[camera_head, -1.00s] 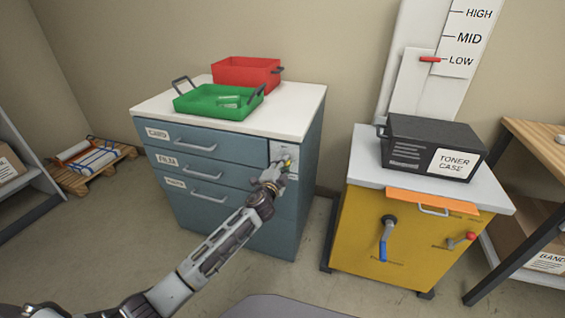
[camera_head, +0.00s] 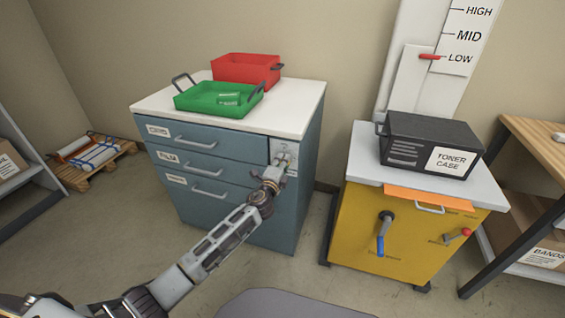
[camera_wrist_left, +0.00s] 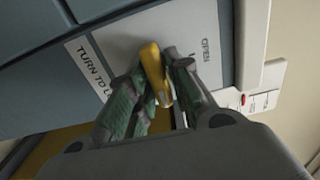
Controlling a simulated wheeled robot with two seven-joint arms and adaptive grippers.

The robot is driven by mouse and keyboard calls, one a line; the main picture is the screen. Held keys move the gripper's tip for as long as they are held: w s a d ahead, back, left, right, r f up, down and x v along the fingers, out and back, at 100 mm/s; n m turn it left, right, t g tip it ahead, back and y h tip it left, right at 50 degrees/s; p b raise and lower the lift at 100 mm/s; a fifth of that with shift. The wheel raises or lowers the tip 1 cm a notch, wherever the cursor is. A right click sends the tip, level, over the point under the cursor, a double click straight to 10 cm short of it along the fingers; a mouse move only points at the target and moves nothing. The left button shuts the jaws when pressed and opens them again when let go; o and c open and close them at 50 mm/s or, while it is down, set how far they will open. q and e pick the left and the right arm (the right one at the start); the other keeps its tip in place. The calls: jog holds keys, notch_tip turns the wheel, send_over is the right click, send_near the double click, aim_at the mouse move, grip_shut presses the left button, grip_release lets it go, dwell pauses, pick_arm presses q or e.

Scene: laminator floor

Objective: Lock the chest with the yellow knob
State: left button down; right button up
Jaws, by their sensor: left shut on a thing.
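The blue-grey chest of drawers (camera_head: 225,215) stands at the centre left, its several labelled drawers looking closed. A pale lock plate (camera_head: 284,150) is at its upper right front corner. In the left wrist view the yellow knob (camera_wrist_left: 152,62) sits on this plate, beside printed words including "OPEN" and "TURN TO L...", the rest covered. My left gripper (camera_head: 277,170) is at the plate. In the wrist view its fingers (camera_wrist_left: 155,92) are closed around the yellow knob, which looks tilted in the picture. In the head view the gripper mostly hides the knob. My right gripper is not in view.
A green tray (camera_head: 190,104) and a red tray (camera_head: 245,64) stand on the chest's white top. To the right is a yellow cabinet (camera_head: 355,230) with a blue-handled crank (camera_head: 381,244) and a black toner case (camera_head: 430,140) on top. Floor shows between chest and cabinet.

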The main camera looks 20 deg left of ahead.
pick_arm(q)
jog(key=shift+w+a+r, duration=0.1)
jog(key=shift+w+r, duration=0.05)
jog(key=shift+r, duration=0.25)
jog(key=c, duration=1.4)
grip_release()
jog(key=shift+c, duration=0.2)
jog(key=shift+w+f, duration=0.15)
jog(key=shift+f, duration=0.1)
jog(key=s, duration=1.2)
jog(key=shift+a+f, duration=0.1)
jog(key=shift+s+a, duration=0.1)
